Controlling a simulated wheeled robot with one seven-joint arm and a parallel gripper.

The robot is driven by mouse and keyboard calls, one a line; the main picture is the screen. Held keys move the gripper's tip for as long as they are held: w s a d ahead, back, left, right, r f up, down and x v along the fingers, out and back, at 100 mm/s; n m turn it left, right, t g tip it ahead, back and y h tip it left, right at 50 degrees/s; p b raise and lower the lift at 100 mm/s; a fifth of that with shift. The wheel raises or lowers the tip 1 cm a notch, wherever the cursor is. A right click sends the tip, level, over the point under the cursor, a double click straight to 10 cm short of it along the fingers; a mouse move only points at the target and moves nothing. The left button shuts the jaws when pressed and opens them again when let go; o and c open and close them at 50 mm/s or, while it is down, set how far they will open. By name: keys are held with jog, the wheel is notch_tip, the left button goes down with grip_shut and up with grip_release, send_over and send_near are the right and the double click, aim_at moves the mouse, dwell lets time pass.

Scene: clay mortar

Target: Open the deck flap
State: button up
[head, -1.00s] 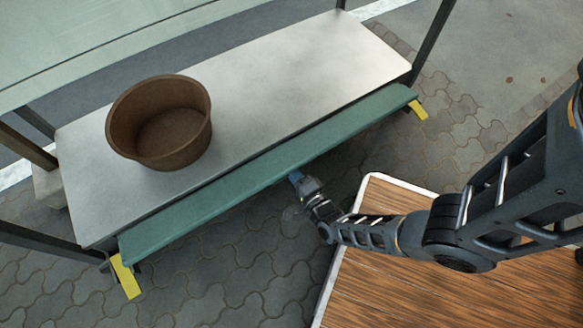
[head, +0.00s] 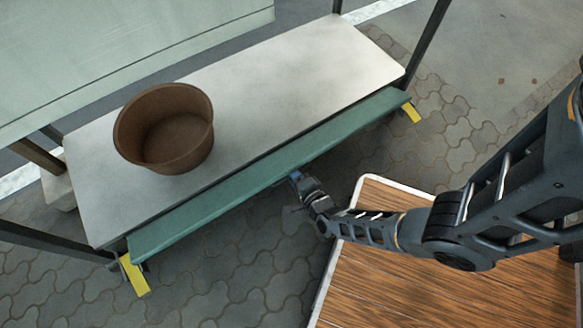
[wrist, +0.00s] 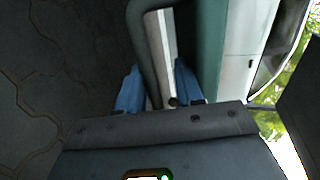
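The deck flap appears to be the long narrow green panel (head: 230,188) along the front edge of the pale deck (head: 265,80). It slopes out from the deck edge. My gripper (head: 295,178) is at the front underside of the green panel, near its middle. In the wrist view my gripper (wrist: 158,85) has its two blue fingers apart. A dark curved bar (wrist: 141,45), which looks like a handle, runs between them. The green panel (wrist: 207,45) is just right of the right finger. I cannot tell whether either finger touches the bar.
A brown clay bowl (head: 165,130) stands on the left part of the deck. Yellow brackets show at the panel's left (head: 134,275) and right (head: 411,112) ends. Dark posts rise at the deck's corners. A pale panel (head: 120,45) hangs upper left. Grey paving (head: 225,275) lies in front.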

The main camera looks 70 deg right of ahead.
jog(key=p+v, duration=0.2)
jog(key=v, duration=0.6)
dwell(0.7)
jog(key=s+a+r+n+t+y, duration=0.1)
jog(key=s+a+r+n+y, duration=0.25)
jog(key=r+n, duration=0.75)
jog(key=s+a+r+n+t+y, duration=0.1)
jog(key=s+a+r+n+y, duration=0.3)
jog(key=r, duration=1.3)
jog(key=s+a+r+n+y, duration=0.15)
jog(key=a+r+n, duration=0.35)
jog(key=r+n, duration=0.75)
notch_tip(320, 180, up, 28)
jog(key=m+p, duration=0.2)
jog(key=p, duration=2.4)
jog(key=shift+s+d+m+h, duration=0.15)
jog(key=shift+d+m+h, duration=0.05)
jog(key=shift+m+h, duration=0.15)
